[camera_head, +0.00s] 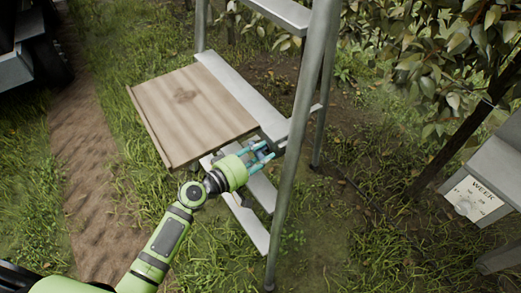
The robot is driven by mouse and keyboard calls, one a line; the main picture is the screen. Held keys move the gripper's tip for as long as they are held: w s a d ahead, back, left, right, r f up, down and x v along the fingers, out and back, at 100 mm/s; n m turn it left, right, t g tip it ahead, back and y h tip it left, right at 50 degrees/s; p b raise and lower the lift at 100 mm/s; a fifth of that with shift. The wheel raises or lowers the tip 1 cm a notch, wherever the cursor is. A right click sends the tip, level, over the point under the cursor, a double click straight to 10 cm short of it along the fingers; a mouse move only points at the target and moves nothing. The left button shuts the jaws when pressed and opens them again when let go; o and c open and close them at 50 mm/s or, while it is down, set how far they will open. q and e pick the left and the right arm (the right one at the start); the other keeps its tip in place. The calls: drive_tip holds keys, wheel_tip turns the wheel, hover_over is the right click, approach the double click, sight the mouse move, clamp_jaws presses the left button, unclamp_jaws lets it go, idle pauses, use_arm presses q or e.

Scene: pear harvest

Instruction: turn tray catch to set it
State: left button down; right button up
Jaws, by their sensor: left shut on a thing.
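The wooden tray (165,110) lies flat on the side of the metal stepladder, against a grey step. My left gripper (264,154) comes from below left and reaches under the tray's near right corner, beside the ladder leg. Its blue fingers are shut on the small tray catch (265,155), at the end of the grey step. The fingers hide most of the catch, so its turn angle cannot be told. My right gripper is not in view.
The stepladder's front leg (299,137) stands close to the right of my left gripper. A lower step (248,228) lies below my wrist. A grey box with a dial marked WEEK (476,200) stands at the right. Leafy branches (440,60) hang at the upper right.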

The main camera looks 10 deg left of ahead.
use_arm(q)
drive_tip(key=c, duration=2)
unclamp_jaws()
drive_tip(key=shift+s+d+f+n+g+p, duration=0.15)
drive_tip(key=shift+n+g+p, duration=0.2)
drive_tip(key=shift+n, duration=0.4)
drive_tip(key=shift+s+a+n+g+p, duration=0.1)
drive_tip(key=shift+n+g+p, duration=0.25)
drive_tip(key=shift+n, duration=0.4)
drive_tip(key=o, duration=1.1)
drive_tip(key=shift+w+r, duration=0.1)
drive_tip(key=shift+r, duration=0.15)
drive_tip(key=v, duration=1.2)
drive_tip(key=shift+f, duration=0.3)
